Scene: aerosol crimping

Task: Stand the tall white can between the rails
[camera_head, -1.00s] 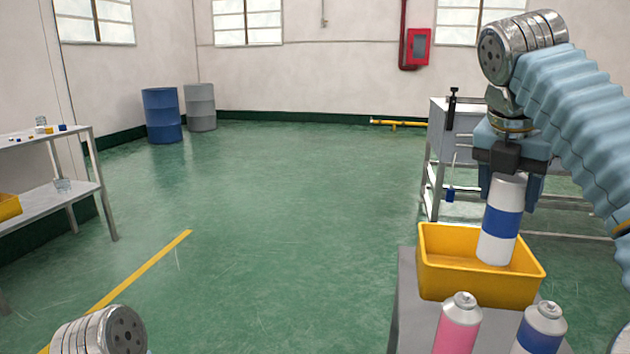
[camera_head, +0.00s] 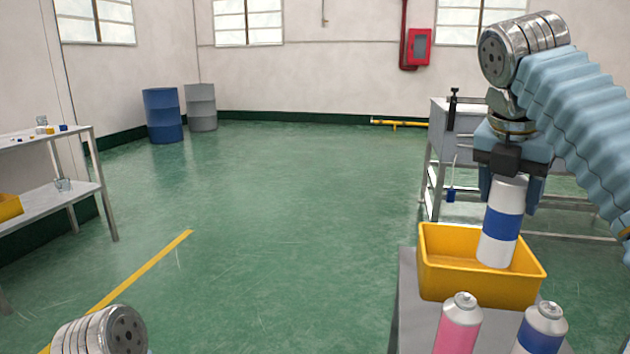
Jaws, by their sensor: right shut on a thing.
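The tall white can (camera_head: 497,252) with a blue band is upright at the right. My right gripper (camera_head: 512,190) comes down from above and is shut on its upper part. The can's lower end shows in front of the inside of a yellow bin (camera_head: 478,287); I cannot tell whether it touches the bin's floor. My left gripper is out of view; only part of my left arm shows at the bottom left. No rails can be made out.
A pink can (camera_head: 457,328) and a white-and-blue can (camera_head: 541,331) stand in front of the bin. The bin is on a grey stand (camera_head: 407,310). A metal bench (camera_head: 436,140) is behind. A shelf table (camera_head: 88,165) is at the left. The middle floor is clear.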

